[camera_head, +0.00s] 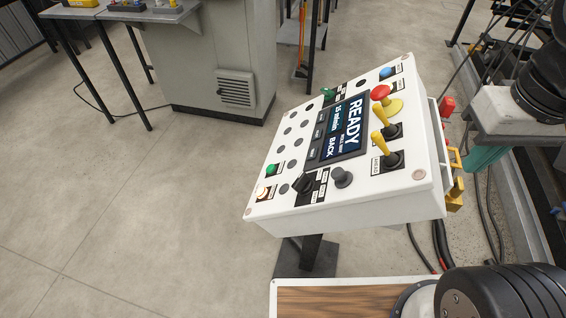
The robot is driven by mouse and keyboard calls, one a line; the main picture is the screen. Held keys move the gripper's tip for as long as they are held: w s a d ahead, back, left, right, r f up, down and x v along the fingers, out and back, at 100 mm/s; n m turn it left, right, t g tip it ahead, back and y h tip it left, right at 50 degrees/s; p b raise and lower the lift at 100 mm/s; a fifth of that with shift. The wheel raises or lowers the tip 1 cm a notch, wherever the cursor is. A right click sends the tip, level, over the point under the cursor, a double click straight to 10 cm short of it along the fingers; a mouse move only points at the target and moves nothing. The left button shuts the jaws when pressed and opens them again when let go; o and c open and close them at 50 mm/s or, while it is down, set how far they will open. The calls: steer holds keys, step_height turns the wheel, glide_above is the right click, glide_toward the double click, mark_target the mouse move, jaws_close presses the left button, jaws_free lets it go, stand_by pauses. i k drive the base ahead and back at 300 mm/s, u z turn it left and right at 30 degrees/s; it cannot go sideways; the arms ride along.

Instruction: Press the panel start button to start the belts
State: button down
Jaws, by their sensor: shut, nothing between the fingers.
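The white control panel (395,200) stands on a dark post in the middle of the view, its sloped face turned up. Its screen (337,130) reads READY, with "BACK" below. One green button (328,94) is at the far edge of the face and another green button (271,169) is near the left corner. Their labels are too small to read, so I cannot tell which is the start button. A red mushroom button (380,92) on a yellow base, a blue button (386,72) and a lit whitish button (262,192) also show. My gripper is not in view.
Two yellow-handled levers (381,143) and a dark knob (342,177) stand up from the panel face. A grey cabinet (215,60) is behind left. Machine framing and cables crowd the right. The concrete floor (130,220) at left is clear.

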mark_target(271, 167)
steer(key=k, duration=0.55)
steer(key=u, duration=0.7)
steer(key=i, duration=0.5)
